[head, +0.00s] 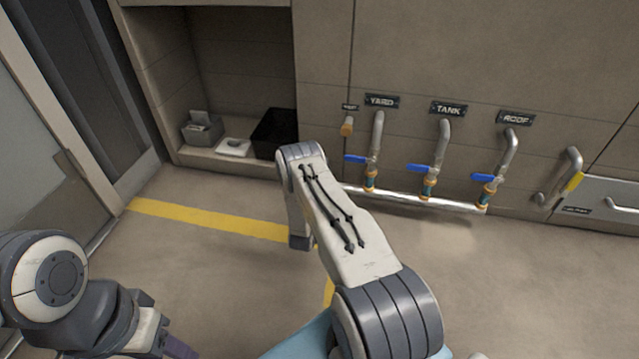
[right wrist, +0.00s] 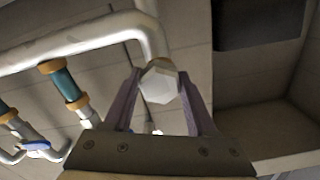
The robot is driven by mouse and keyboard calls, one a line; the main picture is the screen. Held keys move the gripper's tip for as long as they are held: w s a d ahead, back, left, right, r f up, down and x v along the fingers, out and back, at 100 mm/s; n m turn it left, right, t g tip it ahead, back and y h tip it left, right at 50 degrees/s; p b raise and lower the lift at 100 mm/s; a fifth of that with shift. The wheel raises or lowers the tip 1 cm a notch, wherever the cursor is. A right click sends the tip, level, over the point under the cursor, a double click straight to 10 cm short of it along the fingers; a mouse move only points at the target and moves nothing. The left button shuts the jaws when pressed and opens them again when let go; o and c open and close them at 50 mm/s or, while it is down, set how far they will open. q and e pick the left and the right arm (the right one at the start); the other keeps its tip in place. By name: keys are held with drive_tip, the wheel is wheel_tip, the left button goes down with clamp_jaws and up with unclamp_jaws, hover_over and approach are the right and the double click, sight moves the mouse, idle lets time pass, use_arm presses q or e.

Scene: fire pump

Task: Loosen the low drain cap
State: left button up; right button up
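In the right wrist view, a pale hexagonal drain cap (right wrist: 159,84) sits at the end of a bent white pipe (right wrist: 154,40), with a brass collar behind it. My right gripper (right wrist: 160,75) has its purple fingers on both sides of the cap, with no clear gap seen. The cap is still on the pipe end. In the head view my right forearm hides the cap and the right gripper. My left gripper (head: 178,347) is at the bottom left, cut by the frame edge, and its opening does not show.
A low white pipe (head: 420,201) runs along the wall under blue-handled valves marked YARD (head: 381,101), TANK (head: 449,109) and ROOF (head: 515,118). An open alcove at the left holds a black bin (head: 275,132) and a grey box (head: 202,131). The floor before the wall is clear.

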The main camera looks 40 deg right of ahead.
drive_tip(key=shift+n, duration=0.4)
drive_tip(key=shift+n+p, duration=0.7)
drive_tip(key=shift+n, duration=0.3)
drive_tip(key=n+p, duration=0.1)
drive_tip(key=n, duration=0.1)
drive_tip(key=shift+n, duration=0.4)
drive_tip(key=n+p, duration=0.1)
drive_tip(key=n, duration=0.5)
drive_tip(key=n+p, duration=0.1)
drive_tip(key=n, duration=0.3)
drive_tip(key=shift+s, duration=0.1)
drive_tip(key=n, duration=0.9)
drive_tip(key=shift+f+n, duration=0.1)
drive_tip(key=shift+n, duration=0.3)
